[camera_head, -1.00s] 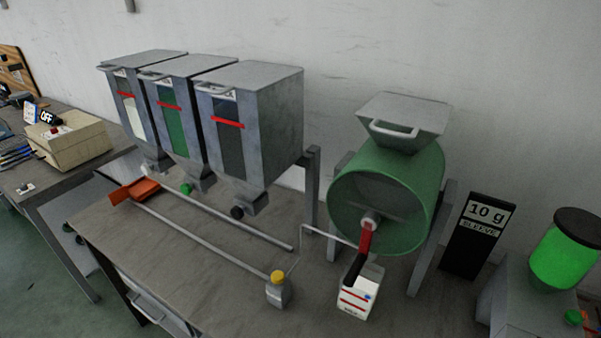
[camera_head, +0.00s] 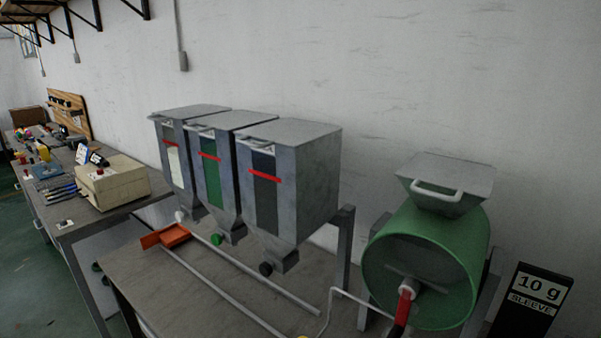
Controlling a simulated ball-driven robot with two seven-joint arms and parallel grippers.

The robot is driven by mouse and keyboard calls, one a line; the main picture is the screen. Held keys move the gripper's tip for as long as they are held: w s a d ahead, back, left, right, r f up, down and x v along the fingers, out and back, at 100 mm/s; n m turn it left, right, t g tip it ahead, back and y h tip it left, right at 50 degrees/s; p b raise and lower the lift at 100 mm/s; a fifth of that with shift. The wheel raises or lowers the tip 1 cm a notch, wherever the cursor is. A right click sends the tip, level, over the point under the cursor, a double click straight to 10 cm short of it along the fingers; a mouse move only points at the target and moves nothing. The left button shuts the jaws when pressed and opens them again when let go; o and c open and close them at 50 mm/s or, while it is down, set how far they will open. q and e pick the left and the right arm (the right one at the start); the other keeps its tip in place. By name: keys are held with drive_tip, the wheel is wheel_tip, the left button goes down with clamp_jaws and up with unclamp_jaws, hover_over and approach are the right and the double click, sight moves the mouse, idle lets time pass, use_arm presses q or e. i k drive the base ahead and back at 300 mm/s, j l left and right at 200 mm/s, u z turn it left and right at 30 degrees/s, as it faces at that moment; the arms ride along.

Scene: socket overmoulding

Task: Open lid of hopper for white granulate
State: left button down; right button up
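Three grey metal hoppers stand side by side on the table. The leftmost one is the hopper for white granulate (camera_head: 173,164); its front window (camera_head: 174,167) shows white below a red bar. A white knob (camera_head: 180,216) is at its bottom outlet. Its flat grey lid (camera_head: 192,112) is closed, with a handle at the front edge. The middle hopper (camera_head: 211,177) has a green window and a green knob. The right hopper (camera_head: 300,190) has a dark window and a dark knob.
An orange scoop-like tray (camera_head: 166,236) and metal rails lie below the hoppers. A green drum mixer (camera_head: 445,260) with a grey lidded funnel (camera_head: 448,182) stands to the right. A black "10 g sleeve" sign (camera_head: 532,300) is at far right. A beige box (camera_head: 112,182) sits on the left table.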

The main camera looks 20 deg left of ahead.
sight(190, 111)
drive_tip(key=j+u, duration=0.15)
drive_tip(key=u, duration=1.15)
